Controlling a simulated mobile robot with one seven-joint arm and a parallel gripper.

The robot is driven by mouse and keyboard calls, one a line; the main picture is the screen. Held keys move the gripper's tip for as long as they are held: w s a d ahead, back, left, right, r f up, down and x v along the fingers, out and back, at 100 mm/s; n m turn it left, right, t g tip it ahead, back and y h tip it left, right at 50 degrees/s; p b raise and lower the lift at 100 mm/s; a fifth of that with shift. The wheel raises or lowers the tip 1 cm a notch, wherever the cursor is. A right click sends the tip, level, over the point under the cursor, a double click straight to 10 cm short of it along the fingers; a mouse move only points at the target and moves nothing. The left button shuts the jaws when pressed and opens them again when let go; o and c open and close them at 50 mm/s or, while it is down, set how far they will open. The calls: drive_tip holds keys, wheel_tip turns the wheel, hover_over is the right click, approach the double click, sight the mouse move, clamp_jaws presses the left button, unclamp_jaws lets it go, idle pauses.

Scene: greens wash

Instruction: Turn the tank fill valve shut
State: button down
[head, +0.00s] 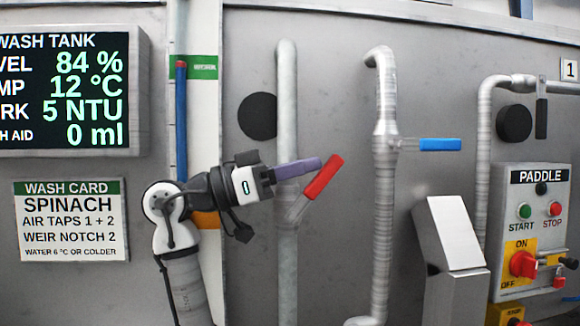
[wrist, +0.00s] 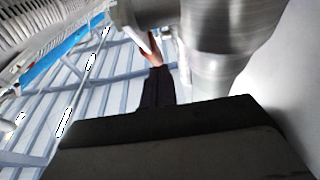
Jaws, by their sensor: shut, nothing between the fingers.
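A valve with a red lever (head: 323,177) sits on a grey vertical pipe in the head view; the lever slants up to the right from a pale stem. My gripper (head: 314,164) reaches in from the left, its purple-grey fingers together and empty, the tips at the lever's left side. I cannot tell whether they touch it. In the wrist view my fingers (wrist: 158,88) are dark, and the red lever (wrist: 151,47) shows just past their tips. A second valve has a blue lever (head: 440,144) lying level to the right. No label tells which is the fill valve.
A wash tank display (head: 70,85) reads level 84 %. A wash card (head: 70,220) hangs below it. At right are a sloped metal box (head: 447,235), a paddle control panel (head: 530,210) and another pipe with a black lever (head: 541,118).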

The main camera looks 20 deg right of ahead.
drive_tip(key=shift+d, duration=0.2)
drive_tip(key=shift+s+d+f+y, duration=0.1)
drive_tip(key=shift+s+d+y, duration=0.1)
drive_tip(key=shift+d+y, duration=0.3)
drive_tip(key=shift+a, duration=0.1)
drive_tip(key=shift+p, duration=0.35)
